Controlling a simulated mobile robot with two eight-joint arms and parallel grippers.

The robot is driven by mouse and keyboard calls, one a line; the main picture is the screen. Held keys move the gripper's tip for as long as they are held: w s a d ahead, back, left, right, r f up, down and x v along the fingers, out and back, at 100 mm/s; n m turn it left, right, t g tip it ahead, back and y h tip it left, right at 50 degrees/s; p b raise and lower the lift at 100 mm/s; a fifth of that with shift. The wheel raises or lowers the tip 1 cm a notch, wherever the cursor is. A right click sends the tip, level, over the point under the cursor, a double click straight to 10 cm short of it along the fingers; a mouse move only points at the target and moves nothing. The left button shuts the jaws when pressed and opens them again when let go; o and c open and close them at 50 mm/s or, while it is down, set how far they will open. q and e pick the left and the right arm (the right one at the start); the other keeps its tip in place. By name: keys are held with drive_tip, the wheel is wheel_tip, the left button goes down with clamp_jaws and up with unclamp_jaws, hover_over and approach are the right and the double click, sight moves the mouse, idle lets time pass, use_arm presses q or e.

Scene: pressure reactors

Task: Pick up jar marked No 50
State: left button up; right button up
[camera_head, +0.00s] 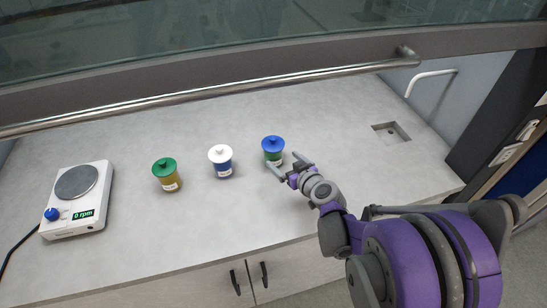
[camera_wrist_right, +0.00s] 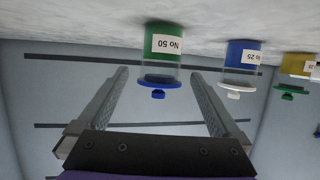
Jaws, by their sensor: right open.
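The jar marked No 50 (camera_head: 273,158) has a green body and a blue lid and stands upright on the bench. In the right wrist view, which is upside down, the jar (camera_wrist_right: 162,45) shows its "No 50" label, with its lid between the lines of the two fingers. My right gripper (camera_head: 288,165) is open and empty just to the right of and in front of this jar. Its fingers also show in the right wrist view (camera_wrist_right: 160,73), spread wide and pointing toward the jar. I see no contact. My left gripper is not in view.
A white-lidded blue jar marked No 25 (camera_head: 223,168) and a green-lidded yellow jar (camera_head: 170,181) stand to the left. A stirrer plate (camera_head: 75,225) reading 0 rpm is at far left. A metal rail (camera_head: 220,92) runs behind. A small sink recess (camera_head: 391,133) is at right.

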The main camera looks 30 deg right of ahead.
sight(277, 156)
drive_tip(key=x, duration=0.3)
drive_tip(key=shift+a, duration=0.15)
drive_tip(key=x, duration=0.5)
drive_tip(key=shift+f, duration=0.35)
drive_tip(key=c, duration=1.5)
